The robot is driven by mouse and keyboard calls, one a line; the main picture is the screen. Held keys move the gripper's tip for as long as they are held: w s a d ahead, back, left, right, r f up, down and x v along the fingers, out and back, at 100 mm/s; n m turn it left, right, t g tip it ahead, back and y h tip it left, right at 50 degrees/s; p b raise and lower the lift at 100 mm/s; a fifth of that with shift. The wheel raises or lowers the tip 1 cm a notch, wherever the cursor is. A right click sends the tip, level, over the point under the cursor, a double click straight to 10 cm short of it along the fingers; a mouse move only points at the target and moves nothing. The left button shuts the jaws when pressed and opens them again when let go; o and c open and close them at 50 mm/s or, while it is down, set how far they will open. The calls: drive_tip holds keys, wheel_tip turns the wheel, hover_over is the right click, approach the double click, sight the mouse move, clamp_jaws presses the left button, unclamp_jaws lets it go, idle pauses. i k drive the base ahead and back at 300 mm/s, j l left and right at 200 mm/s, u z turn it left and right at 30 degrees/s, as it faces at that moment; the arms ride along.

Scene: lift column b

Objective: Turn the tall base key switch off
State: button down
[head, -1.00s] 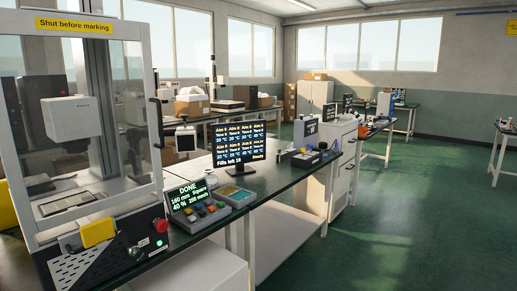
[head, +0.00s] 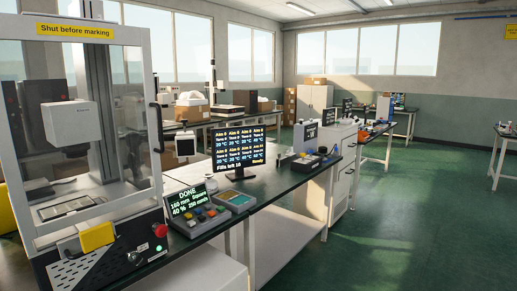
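A laser-marking machine with a clear framed guard stands on a dark base (head: 60,272) at the left. A small dark round fitting (head: 133,257) on the base front looks like the key switch. It is too small to tell which way its key points. A red round button (head: 160,230) sits above and right of it, and a green lit light (head: 160,248) is close by. A yellow block (head: 97,236) is on the front of the base. My gripper is not in view.
A control panel reading "DONE" (head: 190,195) and a flat grey-blue device (head: 234,196) lie on the dark bench right of the machine. A monitor (head: 239,148) stands behind them. Green floor (head: 400,235) is open to the right.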

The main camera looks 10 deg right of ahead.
sight(137, 260)
drive_tip(key=u, duration=0.65)
drive_tip(key=k+l+u, duration=0.1)
drive_tip(key=k+l, duration=0.2)
drive_tip(key=k, duration=0.25)
drive_tip(key=i+l+z, duration=0.15)
drive_tip(key=z, duration=0.15)
drive_tip(key=i+l+z, duration=0.1)
drive_tip(key=i+z, duration=0.2)
